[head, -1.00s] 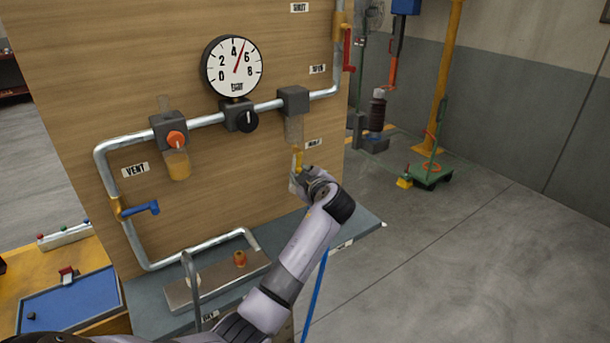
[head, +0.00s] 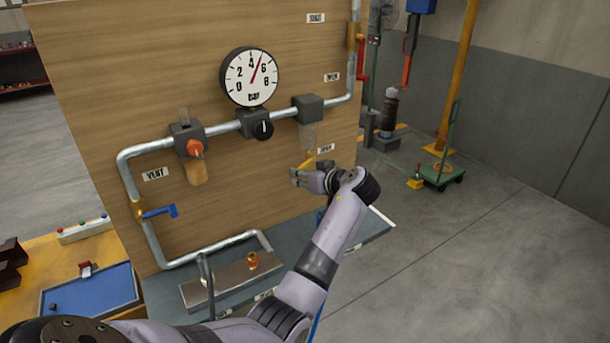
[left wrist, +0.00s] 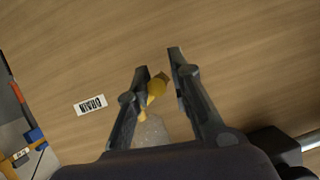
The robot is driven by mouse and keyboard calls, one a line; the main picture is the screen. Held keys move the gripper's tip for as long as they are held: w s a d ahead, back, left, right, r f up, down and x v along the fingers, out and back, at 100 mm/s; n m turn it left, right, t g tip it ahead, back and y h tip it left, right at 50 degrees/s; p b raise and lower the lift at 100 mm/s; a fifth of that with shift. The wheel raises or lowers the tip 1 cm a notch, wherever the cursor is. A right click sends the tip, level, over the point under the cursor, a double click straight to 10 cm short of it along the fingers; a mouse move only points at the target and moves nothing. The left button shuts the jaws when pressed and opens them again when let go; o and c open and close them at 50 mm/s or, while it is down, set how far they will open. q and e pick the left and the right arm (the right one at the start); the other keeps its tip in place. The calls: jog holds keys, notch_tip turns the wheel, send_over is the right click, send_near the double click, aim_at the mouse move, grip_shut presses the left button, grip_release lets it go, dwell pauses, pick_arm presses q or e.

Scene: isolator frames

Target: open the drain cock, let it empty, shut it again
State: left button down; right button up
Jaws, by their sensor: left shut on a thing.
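The yellow drain cock (head: 308,164) sits below a clear bowl (head: 309,136) that hangs under a dark block (head: 308,109) on the right of the panel. The bowl looks pale, and I cannot make out liquid in it. My left gripper (head: 302,178) is at the cock, shut on its yellow handle. In the left wrist view the yellow handle (left wrist: 157,87) shows between the fingers of the gripper (left wrist: 158,64), slanting, with the DRAIN label (left wrist: 91,105) to the left. The fingers hide part of the cock. My right gripper is not in view.
A round gauge (head: 249,76) reads about 5 bar above a black knob (head: 262,126). An orange-knobbed unit with an amber bowl (head: 196,172) and a blue-handled valve (head: 158,212) are left. A red lever (head: 362,58) is upper right. A grey ledge (head: 375,229) runs below.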

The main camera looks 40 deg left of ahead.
aim_at(302, 166)
pick_arm(q)
notch_tip(302, 166, up, 3)
jog(key=shift+a+f+m+g+y+p, duration=0.15)
jog(key=shift+m+g+y+p, duration=0.3)
jog(key=shift+m, duration=0.65)
jog(key=shift+s+r+m+g+y, duration=0.1)
jog(key=shift+r+m+g+y, duration=0.3)
jog(key=shift+m, duration=0.2)
jog(key=c, duration=1.8)
grip_release()
jog(key=shift+o, duration=1.2)
jog(key=shift+f, duration=0.2)
jog(key=shift+d, duration=0.2)
